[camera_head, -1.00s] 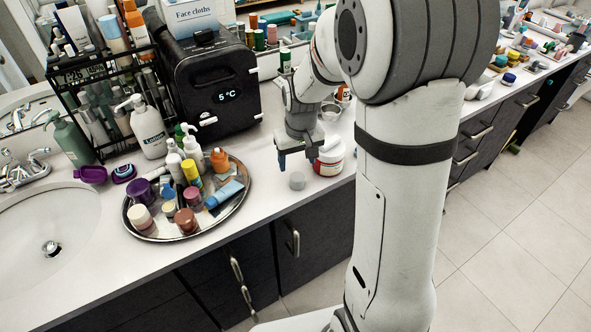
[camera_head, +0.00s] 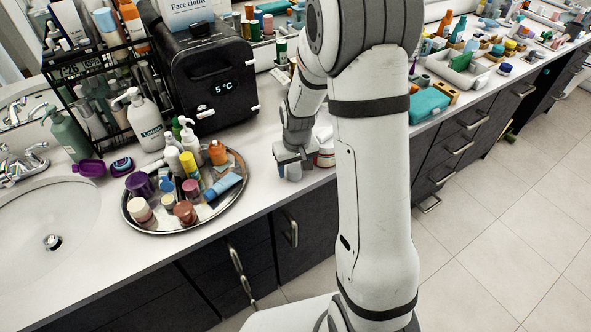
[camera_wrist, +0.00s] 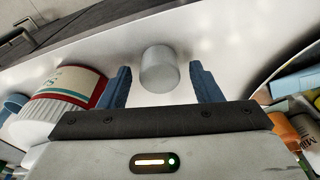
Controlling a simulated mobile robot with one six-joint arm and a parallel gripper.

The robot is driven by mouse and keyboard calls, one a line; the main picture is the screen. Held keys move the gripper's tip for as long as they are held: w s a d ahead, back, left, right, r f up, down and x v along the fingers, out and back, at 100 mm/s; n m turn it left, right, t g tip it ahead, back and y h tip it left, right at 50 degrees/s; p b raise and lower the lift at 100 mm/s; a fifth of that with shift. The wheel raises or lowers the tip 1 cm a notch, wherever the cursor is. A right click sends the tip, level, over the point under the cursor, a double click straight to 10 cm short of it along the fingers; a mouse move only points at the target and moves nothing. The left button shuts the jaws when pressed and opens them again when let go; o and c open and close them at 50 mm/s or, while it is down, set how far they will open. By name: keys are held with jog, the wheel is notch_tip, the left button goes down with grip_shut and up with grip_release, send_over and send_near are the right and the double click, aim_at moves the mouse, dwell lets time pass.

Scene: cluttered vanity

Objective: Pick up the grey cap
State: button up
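The grey cap (camera_wrist: 159,72) stands on the white counter, seen between the two blue fingers of my gripper (camera_wrist: 160,80) in the wrist view. My gripper is open, with a visible gap between the cap and each finger. In the head view the cap (camera_head: 294,173) shows just below my gripper (camera_head: 293,164), near the counter's front edge, and is partly hidden by it.
A white jar with a red band (camera_wrist: 62,98) stands close beside the left finger in the wrist view; it also shows in the head view (camera_head: 326,157). A round metal tray (camera_head: 236,203) of bottles stands left of my gripper. A black box (camera_head: 207,84) stands behind.

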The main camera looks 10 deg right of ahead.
aim_at(294, 168)
jog(key=c, duration=0.9)
jog(key=shift+r, duration=0.15)
notch_tip(294, 168, up, 10)
jog(key=shift+b, duration=0.45)
